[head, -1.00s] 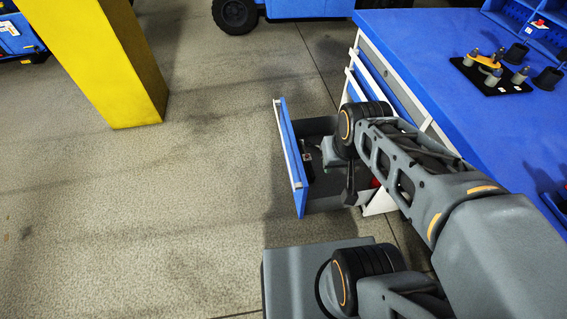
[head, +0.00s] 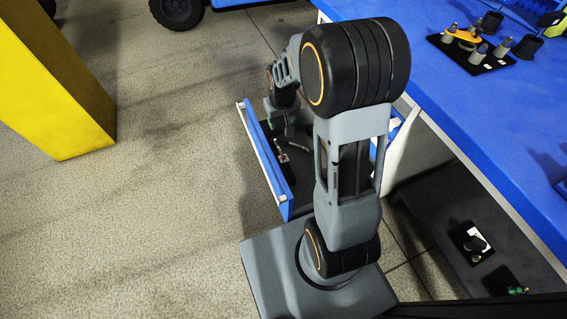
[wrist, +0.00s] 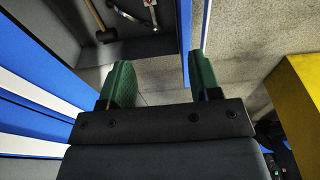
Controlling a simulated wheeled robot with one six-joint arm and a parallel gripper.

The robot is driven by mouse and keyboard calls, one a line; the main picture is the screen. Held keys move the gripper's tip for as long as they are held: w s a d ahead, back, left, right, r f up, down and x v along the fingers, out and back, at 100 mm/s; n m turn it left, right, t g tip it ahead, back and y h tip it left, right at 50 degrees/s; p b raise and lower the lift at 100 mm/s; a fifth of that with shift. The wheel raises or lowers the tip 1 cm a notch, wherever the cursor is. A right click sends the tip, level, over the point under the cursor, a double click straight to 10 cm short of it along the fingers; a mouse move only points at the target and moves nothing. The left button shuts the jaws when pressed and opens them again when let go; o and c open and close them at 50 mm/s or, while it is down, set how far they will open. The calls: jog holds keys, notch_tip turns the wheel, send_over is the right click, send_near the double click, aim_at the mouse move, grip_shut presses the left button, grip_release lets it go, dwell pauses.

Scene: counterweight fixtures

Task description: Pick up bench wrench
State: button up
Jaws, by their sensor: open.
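In the wrist view, a slim curved silver tool (wrist: 127,14) lies in the open drawer at the top edge, partly cut off. It may be the bench wrench, but I cannot tell for sure. A silver piece with a red mark (wrist: 151,8) lies beside it. My gripper (wrist: 162,72) shows two green fingers spread apart with nothing between them. It is apart from the tools. In the head view, my gripper is over or near the open drawer (head: 262,150), mostly hidden by my arm, and small metal items (head: 282,157) show inside the drawer.
A hammer with a wooden handle (wrist: 95,14) lies in the drawer, left of the silver tools. The blue workbench (head: 440,100) stands to the right, with a black fixture tray (head: 470,55) on top. A yellow pillar (head: 55,90) is at the left, with open floor between.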

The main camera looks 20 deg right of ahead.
jog(key=w+d+f+b, duration=0.1)
jog(key=w+d+f, duration=0.1)
jog(key=f, duration=0.6)
jog(key=w+d+f+b, duration=0.1)
jog(key=w+d+f, duration=0.15)
jog(key=f, duration=0.55)
jog(key=g+b, duration=0.1)
jog(key=b, duration=0.2)
send_over(290, 170)
notch_tip(290, 170, down, 20)
jog(key=shift+a, duration=0.15)
jog(key=shift+f+b, duration=2)
jog(key=shift+f, duration=1.35)
jog(key=shift+r, duration=0.1)
grip_shut()
